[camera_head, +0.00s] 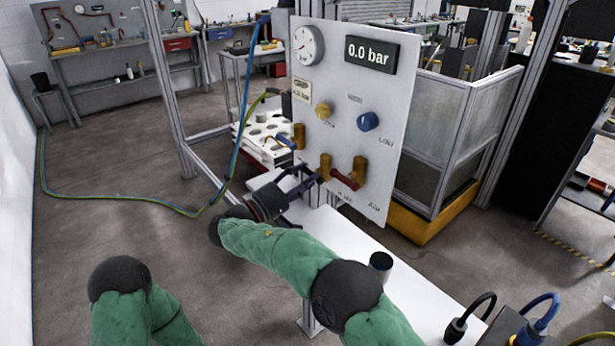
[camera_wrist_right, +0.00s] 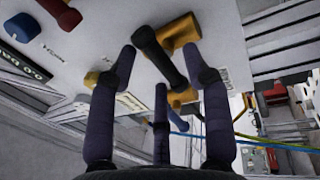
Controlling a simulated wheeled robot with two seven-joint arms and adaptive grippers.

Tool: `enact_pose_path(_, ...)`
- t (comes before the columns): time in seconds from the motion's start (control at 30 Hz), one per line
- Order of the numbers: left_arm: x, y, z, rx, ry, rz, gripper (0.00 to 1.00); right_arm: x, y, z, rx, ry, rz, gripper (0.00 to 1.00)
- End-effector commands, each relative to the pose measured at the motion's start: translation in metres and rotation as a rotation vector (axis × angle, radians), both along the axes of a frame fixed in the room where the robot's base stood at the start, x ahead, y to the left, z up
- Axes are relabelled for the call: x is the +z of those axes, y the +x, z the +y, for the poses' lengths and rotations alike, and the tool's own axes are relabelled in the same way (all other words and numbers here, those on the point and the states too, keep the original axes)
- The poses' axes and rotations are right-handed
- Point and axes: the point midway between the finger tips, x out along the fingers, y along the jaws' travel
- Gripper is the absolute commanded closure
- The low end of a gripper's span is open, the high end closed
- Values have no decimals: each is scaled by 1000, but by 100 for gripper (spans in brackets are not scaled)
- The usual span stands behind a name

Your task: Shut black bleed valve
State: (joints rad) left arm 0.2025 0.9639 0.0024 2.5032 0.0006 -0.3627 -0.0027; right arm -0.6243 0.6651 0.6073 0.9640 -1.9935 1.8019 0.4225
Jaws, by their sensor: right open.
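The black bleed valve has a brass body (camera_head: 325,165) low in the middle of the white upright panel (camera_head: 330,90). In the right wrist view its black handle (camera_wrist_right: 158,52) slants from beside the brass body (camera_wrist_right: 182,32) down between my fingers. My right gripper (camera_head: 305,180) is open in front of the valve. In the wrist view its fingers (camera_wrist_right: 165,75) stand apart on both sides of the handle; I cannot tell whether any touches it. The handle is partly hidden by the fingers in the head view. My left gripper is not in view.
A red-handled valve (camera_head: 346,181) sits just right, a blue-handled valve (camera_head: 285,142) just left. Above are a yellow knob (camera_head: 324,110), a blue knob (camera_head: 367,121), a gauge (camera_head: 307,45) and a display (camera_head: 369,55) reading 0.0 bar. A white bench (camera_head: 400,290) lies below.

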Motion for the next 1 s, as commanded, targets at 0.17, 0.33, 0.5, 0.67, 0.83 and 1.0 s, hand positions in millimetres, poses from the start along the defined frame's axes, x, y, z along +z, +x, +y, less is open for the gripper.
enact_pose_path(0.17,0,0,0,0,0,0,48,-7,-19,28,6,-2,1,51)
enact_pose_path(0.33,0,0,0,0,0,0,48,-14,-39,55,5,-1,0,51)
enact_pose_path(0.5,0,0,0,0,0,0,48,-19,-53,75,4,0,0,51)
enact_pose_path(0.67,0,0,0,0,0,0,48,-21,-60,85,3,0,0,51)
enact_pose_path(0.83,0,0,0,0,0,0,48,-22,-62,87,3,0,0,51)
enact_pose_path(1.0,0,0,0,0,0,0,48,-22,-62,87,2,0,0,51)
